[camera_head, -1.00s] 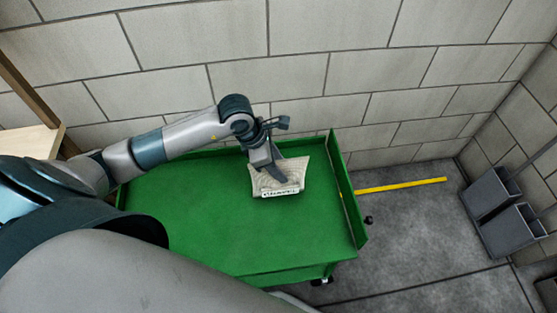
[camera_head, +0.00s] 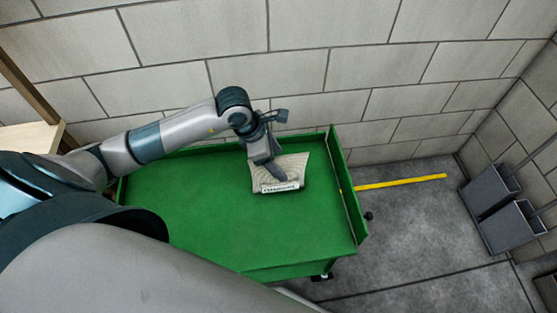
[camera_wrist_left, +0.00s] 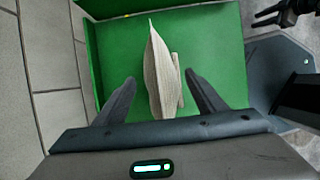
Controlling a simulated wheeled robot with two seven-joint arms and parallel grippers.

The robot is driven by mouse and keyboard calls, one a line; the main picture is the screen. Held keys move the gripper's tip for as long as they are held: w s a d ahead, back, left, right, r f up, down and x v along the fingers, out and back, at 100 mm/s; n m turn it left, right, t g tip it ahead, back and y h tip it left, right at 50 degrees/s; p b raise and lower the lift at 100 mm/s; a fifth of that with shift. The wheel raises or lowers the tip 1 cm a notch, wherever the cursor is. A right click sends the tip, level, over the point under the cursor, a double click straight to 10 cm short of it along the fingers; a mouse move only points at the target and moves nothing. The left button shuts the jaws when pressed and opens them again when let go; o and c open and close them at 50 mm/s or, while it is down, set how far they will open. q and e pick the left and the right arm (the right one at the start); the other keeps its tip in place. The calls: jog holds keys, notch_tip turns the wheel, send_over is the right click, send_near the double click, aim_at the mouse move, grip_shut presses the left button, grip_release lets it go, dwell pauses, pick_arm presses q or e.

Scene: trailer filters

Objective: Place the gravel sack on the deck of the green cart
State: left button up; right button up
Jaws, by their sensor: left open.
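The gravel sack (camera_head: 284,174), a pale beige bag with a white printed label, rests on the green deck of the green cart (camera_head: 240,225), near the cart's right end. In the left wrist view the sack (camera_wrist_left: 160,72) shows edge-on above the green deck (camera_wrist_left: 215,50). My left gripper (camera_head: 273,170) is at the sack's upper left part. In the left wrist view its two fingers (camera_wrist_left: 162,92) are spread on either side of the sack, with a gap on each side.
The cart has a raised green end wall (camera_head: 345,185) on the right and stands close to a grey block wall (camera_head: 300,60). A yellow line (camera_head: 400,183) marks the floor. The deck's left and front parts are clear.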

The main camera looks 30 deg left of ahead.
pick_arm(q)
jog(key=v, duration=1.1)
jog(key=shift+s+b, duration=0.1)
jog(key=shift+b, duration=0.2)
